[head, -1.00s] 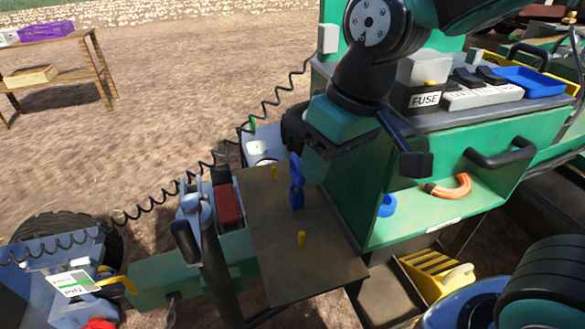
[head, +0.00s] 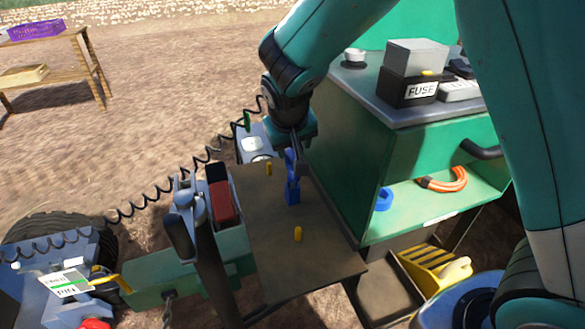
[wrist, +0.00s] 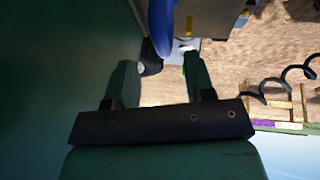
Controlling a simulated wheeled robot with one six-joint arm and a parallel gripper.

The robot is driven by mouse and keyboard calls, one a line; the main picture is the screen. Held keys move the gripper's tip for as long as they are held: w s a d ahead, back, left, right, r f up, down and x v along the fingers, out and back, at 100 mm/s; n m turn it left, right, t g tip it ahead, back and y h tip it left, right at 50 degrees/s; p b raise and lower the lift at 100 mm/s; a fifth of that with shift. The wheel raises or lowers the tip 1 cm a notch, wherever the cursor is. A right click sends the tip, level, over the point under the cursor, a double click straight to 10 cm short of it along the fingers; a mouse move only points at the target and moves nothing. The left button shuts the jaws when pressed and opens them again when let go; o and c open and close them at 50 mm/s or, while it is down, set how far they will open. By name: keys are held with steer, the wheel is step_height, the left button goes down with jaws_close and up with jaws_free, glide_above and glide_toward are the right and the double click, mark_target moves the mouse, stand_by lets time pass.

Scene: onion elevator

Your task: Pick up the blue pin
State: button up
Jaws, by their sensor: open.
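The blue pin (head: 293,190) stands upright on the brown board of a small table (head: 270,265). My gripper (head: 297,150) is at the pin's upper end, pointing down in the head view. Its fingers partly overlap the pin's top there, and I cannot tell whether they touch it. In the wrist view my gripper (wrist: 159,64) is open, with a finger on each side. A blue curved part, seemingly the pin (wrist: 161,25), shows at the top, just beyond the fingertips. I see nothing held between the fingers.
Yellow pegs (head: 298,234) stand on the board near the pin. A green cabinet (head: 345,150) rises close on the right, with a blue ring (head: 384,198) and an orange ring (head: 444,181) on its shelf. A red-topped block (head: 221,200) borders the board's left side.

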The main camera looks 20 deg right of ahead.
mark_target(293, 155)
steer(key=p+x, duration=0.1)
steer(key=x, duration=0.4)
steer(key=shift+f, duration=0.45)
jaws_close()
